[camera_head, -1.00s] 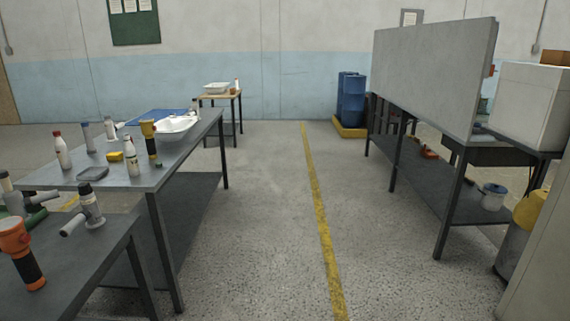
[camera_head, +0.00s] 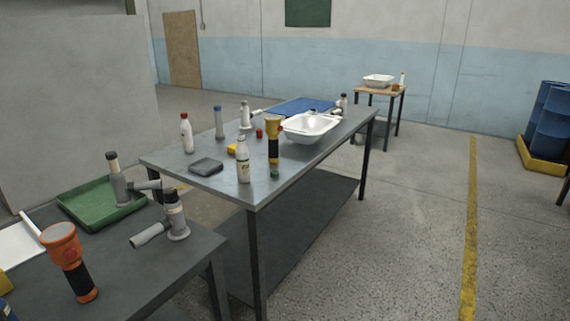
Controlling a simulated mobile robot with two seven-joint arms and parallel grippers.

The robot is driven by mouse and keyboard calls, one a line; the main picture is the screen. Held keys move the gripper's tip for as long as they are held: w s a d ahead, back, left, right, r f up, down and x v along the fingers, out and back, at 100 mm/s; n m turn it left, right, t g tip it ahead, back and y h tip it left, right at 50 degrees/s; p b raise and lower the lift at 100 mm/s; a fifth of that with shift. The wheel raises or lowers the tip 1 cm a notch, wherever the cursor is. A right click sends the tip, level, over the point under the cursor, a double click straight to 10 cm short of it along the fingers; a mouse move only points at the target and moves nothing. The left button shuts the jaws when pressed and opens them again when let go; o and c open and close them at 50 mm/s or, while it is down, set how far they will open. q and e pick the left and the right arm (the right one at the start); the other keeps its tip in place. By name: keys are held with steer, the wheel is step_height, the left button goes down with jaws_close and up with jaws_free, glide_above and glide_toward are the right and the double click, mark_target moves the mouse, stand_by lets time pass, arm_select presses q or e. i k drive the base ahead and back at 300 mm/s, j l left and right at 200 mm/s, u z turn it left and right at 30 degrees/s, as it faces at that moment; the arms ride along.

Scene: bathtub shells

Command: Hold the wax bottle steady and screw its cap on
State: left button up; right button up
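A white bottle with a dark label (camera_head: 243,162) stands upright near the front edge of the middle table. I see no coloured cap on its top, and I cannot read whether it is the wax bottle. A small green cap-like piece (camera_head: 275,174) lies to its right by the table edge. A small red piece (camera_head: 259,133) lies further back. Another white bottle with a red top (camera_head: 186,133) stands at the left of the table. Neither of my grippers is in view.
The metal table (camera_head: 210,183) also bears a white basin (camera_head: 309,128), an orange-and-black tool (camera_head: 273,141), a grey pad (camera_head: 206,166) and a blue mat (camera_head: 301,106). A nearer table (camera_head: 130,290) holds an orange torch-like tool (camera_head: 70,262).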

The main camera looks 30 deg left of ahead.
mark_target(241, 151)
steer(key=i+u, duration=0.25)
steer(key=i, duration=0.15)
steer(key=i+l+u, duration=0.2)
steer(key=i, duration=0.15)
steer(key=i+l+u, duration=0.25)
steer(key=i, duration=0.15)
steer(key=i+l+u, duration=0.25)
steer(key=u, duration=0.15)
steer(key=i+l+u, duration=0.5)
steer(key=l, duration=0.15)
steer(key=i+l+u, duration=0.3)
steer(key=l, duration=0.3)
